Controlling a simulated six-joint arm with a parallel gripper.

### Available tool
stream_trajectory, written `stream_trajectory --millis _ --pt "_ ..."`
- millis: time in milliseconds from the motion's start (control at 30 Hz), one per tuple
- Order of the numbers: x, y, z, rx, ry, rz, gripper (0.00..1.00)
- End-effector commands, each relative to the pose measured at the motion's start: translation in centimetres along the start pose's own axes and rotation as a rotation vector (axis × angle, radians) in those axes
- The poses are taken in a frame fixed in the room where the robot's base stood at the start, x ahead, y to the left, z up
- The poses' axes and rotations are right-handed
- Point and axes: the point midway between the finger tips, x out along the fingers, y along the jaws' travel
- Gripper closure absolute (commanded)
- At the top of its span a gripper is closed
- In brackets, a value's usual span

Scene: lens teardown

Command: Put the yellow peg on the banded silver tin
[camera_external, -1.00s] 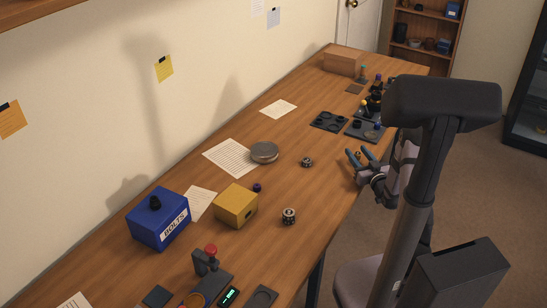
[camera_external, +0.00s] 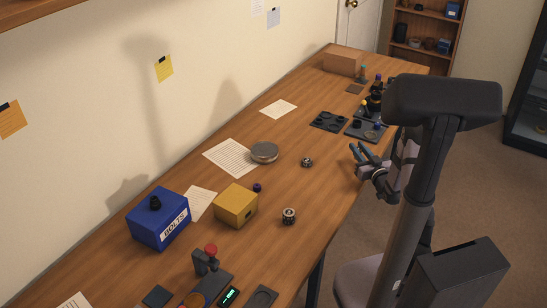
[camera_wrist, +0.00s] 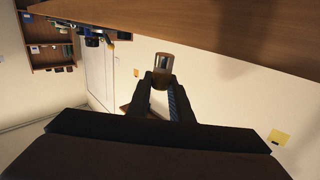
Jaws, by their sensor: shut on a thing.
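In the wrist view, my gripper (camera_wrist: 161,78) is shut on a small cylinder, a dull yellow-brown with a paler grey end, which I take for the yellow peg (camera_wrist: 162,67). Its lower part is hidden between the fingers. In the external view the fingers hide most of it.
A yellow box (camera_external: 236,206), a blue BOLTS box (camera_external: 159,218) and a small banded cylinder (camera_external: 289,216) stand nearer. Dark trays (camera_external: 329,121) with small parts lie farther back.

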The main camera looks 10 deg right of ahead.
Motion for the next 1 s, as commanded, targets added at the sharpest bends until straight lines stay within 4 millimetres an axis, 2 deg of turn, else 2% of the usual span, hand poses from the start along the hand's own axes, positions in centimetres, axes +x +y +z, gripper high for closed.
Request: stream_trajectory --millis 33,300,500,1000 --pt "0.0 0.0 -1.0 -0.003 0.006 0.0 1.0" --pt "0.0 0.0 -5.1 -0.002 0.006 0.0 1.0" --pt "0.0 0.0 -7.1 -0.001 0.003 0.0 1.0" --pt "-0.1 0.0 -7.9 0.0 -0.002 -0.006 1.0"
